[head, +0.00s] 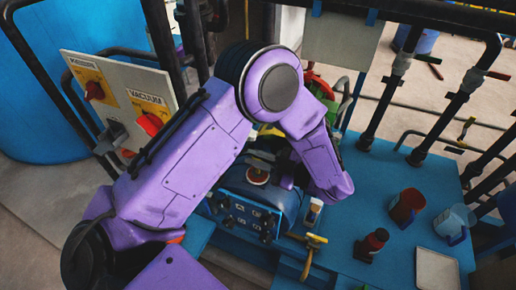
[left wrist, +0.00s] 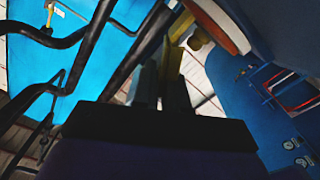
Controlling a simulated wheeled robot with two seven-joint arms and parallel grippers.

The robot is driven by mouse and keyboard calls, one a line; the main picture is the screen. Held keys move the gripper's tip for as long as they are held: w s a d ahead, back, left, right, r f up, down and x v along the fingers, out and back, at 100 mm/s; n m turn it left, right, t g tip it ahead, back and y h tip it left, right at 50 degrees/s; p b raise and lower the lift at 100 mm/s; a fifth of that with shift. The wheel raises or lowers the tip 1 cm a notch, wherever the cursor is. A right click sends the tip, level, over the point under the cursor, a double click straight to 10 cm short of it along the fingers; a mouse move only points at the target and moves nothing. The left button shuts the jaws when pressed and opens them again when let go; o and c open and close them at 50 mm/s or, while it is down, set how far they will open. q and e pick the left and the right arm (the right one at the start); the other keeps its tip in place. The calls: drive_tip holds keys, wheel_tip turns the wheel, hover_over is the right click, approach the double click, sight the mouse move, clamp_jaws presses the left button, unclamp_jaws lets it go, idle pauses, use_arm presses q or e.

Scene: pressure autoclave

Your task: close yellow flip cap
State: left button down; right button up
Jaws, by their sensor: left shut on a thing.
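The lower arm of my left gripper reaches over the blue autoclave (head: 238,205) in the head view. My left gripper (left wrist: 163,78) shows as two dark fingers in the left wrist view, shut on a narrow yellow piece (left wrist: 174,62) that looks like part of the yellow flip cap. In the head view a bit of yellow (head: 268,130) shows behind my forearm; the fingertips are mostly hidden there. How far the cap is tilted cannot be told. My right gripper is not in view.
A panel with red knobs (head: 125,100) stands at the left. A yellow-handled valve (head: 311,243) is in front of the autoclave. Black pipes rise behind.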

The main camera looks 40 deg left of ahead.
sight(254, 182)
use_arm(q)
drive_tip(key=n, duration=0.1)
drive_tip(key=s+n+b, duration=0.1)
drive_tip(key=shift+d+f+n, duration=0.1)
drive_tip(key=shift+f+n, duration=0.3)
drive_tip(key=n, duration=0.1)
drive_tip(key=n+b, duration=0.1)
drive_tip(key=shift+s+f+n, duration=0.3)
drive_tip(key=shift+f, duration=0.1)
drive_tip(key=shift+s+d+f+n+b, duration=0.15)
drive_tip(key=shift+f+n+b, duration=0.1)
drive_tip(key=shift+n+b, duration=0.5)
drive_tip(key=shift+s+a+f+n+b, duration=0.1)
drive_tip(key=shift+f+n+b, duration=0.2)
drive_tip(key=shift+n, duration=0.75)
drive_tip(key=shift+s+d+f+n+b, duration=0.15)
drive_tip(key=shift+f+n+b, duration=0.1)
drive_tip(key=shift+n+b, duration=0.5)
drive_tip(key=shift+n, duration=0.25)
drive_tip(key=c, duration=1.2)
unclamp_jaws()
drive_tip(key=shift+c, duration=0.2)
